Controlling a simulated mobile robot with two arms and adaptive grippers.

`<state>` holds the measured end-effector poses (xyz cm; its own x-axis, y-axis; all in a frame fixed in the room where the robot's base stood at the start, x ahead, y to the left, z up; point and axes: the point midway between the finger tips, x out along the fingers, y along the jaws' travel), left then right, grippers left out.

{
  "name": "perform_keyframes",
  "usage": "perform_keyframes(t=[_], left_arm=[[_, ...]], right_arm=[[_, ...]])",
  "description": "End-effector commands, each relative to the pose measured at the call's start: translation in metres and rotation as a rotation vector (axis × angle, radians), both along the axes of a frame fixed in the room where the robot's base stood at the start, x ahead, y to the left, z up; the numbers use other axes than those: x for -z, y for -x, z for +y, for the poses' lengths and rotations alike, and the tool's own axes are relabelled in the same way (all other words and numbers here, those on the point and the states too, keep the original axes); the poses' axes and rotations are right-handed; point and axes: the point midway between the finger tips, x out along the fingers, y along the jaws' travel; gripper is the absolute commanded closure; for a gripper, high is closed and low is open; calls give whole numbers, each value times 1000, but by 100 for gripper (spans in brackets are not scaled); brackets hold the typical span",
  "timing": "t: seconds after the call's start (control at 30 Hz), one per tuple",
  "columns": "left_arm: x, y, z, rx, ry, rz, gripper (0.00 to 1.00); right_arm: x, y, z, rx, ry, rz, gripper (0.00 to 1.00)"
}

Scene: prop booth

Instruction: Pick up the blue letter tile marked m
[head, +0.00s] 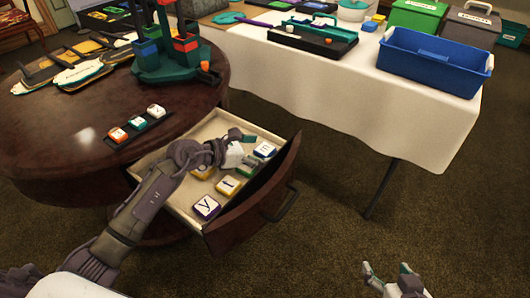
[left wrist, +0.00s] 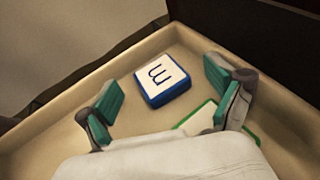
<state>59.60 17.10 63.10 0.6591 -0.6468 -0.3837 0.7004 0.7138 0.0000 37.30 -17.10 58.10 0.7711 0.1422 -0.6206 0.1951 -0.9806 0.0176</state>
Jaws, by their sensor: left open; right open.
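The blue letter tile marked m (head: 265,149) lies face up in the open drawer (head: 170,204), near its far right corner. In the left wrist view the tile (left wrist: 162,80) shows a white top with a dark m and blue sides. My left gripper (head: 252,151) is open over the drawer beside the tile. In the left wrist view its teal fingertips (left wrist: 161,88) stand apart, one on each side of the tile, not visibly touching it. My right gripper (head: 386,270) is open and empty at the bottom right, above the carpet.
A green-edged tile (head: 247,165) sits close to the blue one, partly under my left gripper. A yellow tile (head: 228,185) and a purple y tile (head: 206,207) lie nearer. The drawer front (head: 260,196) and walls enclose them. A tile rack (head: 138,127) stands on the round table.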

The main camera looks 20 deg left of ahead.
Motion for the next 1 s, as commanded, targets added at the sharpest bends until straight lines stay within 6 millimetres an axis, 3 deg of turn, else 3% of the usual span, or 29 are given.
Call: perform_keyframes(t=[0.23, 0.63, 1.0], left_arm=[[0, 0, 0, 0, 0, 0, 9], [0, 0, 0, 0, 0, 0, 74], [-4, 0, 0, 0, -1, 1, 75]], right_arm=[[-1, -1, 0, -1, -2, -6, 26], [-1, -1, 0, 0, -1, -5, 26], [0, 1, 0, 0, 2, 11, 26]])
